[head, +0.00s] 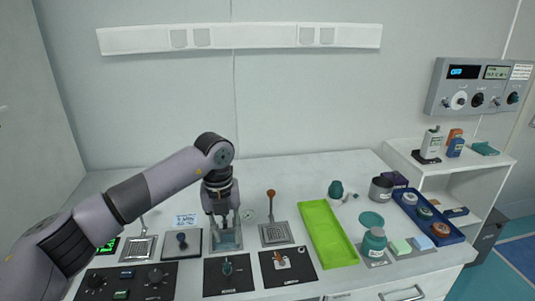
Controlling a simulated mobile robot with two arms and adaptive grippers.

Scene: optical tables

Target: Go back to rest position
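My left gripper (225,224) points straight down over a small square metal plate (227,243) near the middle of the white table (150,205). Its two fingers stand apart, with nothing seen held between them. The fingers hide part of the plate, and I cannot tell how high above it they are. My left arm reaches in from the lower left and bends down at the wrist. My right gripper is not in view.
A green tray (327,232) lies right of the gripper. An upright orange-topped lever (271,205) stands close by. Black panels (288,265) line the front. Jars, including a teal one (373,243), and a blue tray (447,235) fill the right side. The back left is clear.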

